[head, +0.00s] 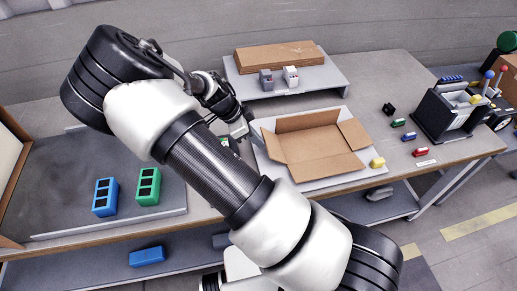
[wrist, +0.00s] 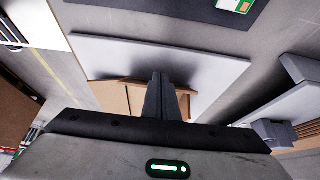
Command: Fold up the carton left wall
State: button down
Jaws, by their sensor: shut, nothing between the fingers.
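The open brown carton (head: 308,140) sits on a white board right of my arm in the head view. Its back wall (head: 306,121) stands up and its front flap (head: 328,168) lies outward, low over the board. The carton left wall (head: 272,146) leans at the carton's left side; its exact angle is hard to tell. My gripper (head: 246,136) is just left of this wall. In the wrist view the shut, empty fingers (wrist: 160,88) point at the carton (wrist: 118,97) and hide part of it. I cannot tell whether they touch the wall.
A raised grey shelf (head: 330,75) behind holds a flat brown carton (head: 275,57) and two small grey items. Blue (head: 105,197) and green (head: 148,187) bins stand on a dark mat at left. Small coloured parts and a black case (head: 448,112) are at right.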

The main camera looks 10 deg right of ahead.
aim_at(267, 141)
jog(key=shift+d+r, duration=0.1)
jog(key=shift+d+r+p, duration=0.4)
jog(key=shift+d+r, duration=0.15)
jog(key=shift+d, duration=0.4)
jog(key=shift+d+r, duration=0.25)
jog(key=shift+d, duration=0.35)
jog(key=shift+a, duration=0.1)
